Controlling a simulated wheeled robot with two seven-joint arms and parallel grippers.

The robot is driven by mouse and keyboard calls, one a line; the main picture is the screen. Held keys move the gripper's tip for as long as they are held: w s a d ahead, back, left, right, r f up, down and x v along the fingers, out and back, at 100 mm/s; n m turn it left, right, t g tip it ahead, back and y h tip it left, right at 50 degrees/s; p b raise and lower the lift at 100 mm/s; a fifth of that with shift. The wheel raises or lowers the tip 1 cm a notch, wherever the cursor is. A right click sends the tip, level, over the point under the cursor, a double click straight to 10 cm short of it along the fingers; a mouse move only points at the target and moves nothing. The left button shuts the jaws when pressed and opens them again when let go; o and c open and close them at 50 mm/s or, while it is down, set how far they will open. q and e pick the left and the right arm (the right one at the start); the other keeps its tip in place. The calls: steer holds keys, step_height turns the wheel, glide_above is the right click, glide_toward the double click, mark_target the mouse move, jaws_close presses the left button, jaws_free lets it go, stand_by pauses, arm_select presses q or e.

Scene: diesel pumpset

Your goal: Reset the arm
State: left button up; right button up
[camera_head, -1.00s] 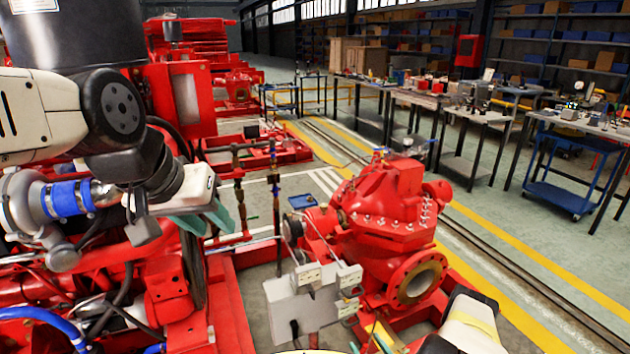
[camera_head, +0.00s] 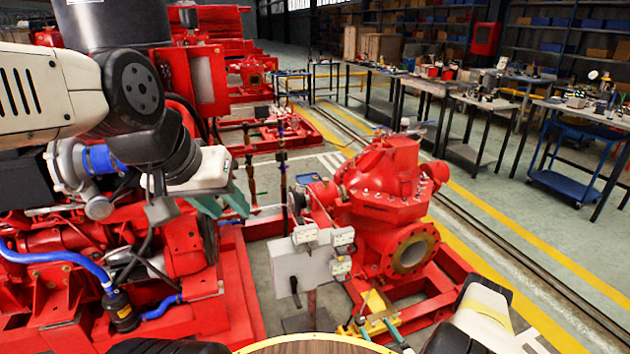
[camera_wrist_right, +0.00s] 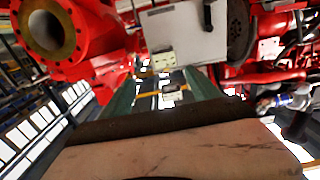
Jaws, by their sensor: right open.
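My left arm comes in from the left in the head view. Its gripper (camera_head: 221,203) has teal fingers pointing down and right, above the red engine; the gap between them is unclear and I see nothing held. My right gripper (camera_head: 383,329) is low in the head view, in front of the red pump (camera_head: 385,205) and right of the grey control box (camera_head: 305,273). In the right wrist view its green fingers (camera_wrist_right: 161,92) stand apart with nothing gripped between them. The pump flange (camera_wrist_right: 47,32) shows there at upper left.
The red engine (camera_head: 185,250) with a blue hose (camera_head: 60,257) fills the left, close under my left arm. A red base frame (camera_head: 440,305) lies under the pump. Workbenches (camera_head: 465,100) and a blue cart (camera_head: 565,185) stand at the right; floor between is clear.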

steer(key=w+d+r+n+g+h, duration=0.1)
steer(key=w+d+r, duration=0.2)
steer(key=w+r, duration=0.25)
steer(key=w+d+r+g+h, duration=0.1)
steer(key=w+d+r+g, duration=0.15)
steer(key=w+r, duration=0.35)
steer(key=w+d+r+n+g, duration=0.1)
steer(key=w+d+r, duration=0.35)
steer(key=w, duration=0.25)
step_height(320, 180, up, 21)
steer(key=w+m+g+h, duration=0.1)
steer(key=w+g+h, duration=0.1)
steer(key=h, duration=0.1)
steer(key=s+a+r+m+g+h, duration=0.1)
steer(key=s+a+r, duration=0.2)
steer(key=s+r, duration=0.45)
steer(key=s+a+r+m, duration=0.25)
steer(key=s+r, duration=0.25)
steer(key=r, duration=0.5)
steer(key=s+a+r+g, duration=0.1)
steer(key=s+a+r, duration=0.1)
steer(key=s, duration=0.6)
steer(key=s+a+r+g+y, duration=0.1)
steer(key=s+a+r, duration=0.1)
steer(key=s+a, duration=0.3)
steer(key=s+a+r+g+y, duration=0.1)
steer(key=s+a+r, duration=0.1)
steer(key=s, duration=1)
steer(key=shift+a+m, duration=0.45)
steer(key=shift+a, duration=0.3)
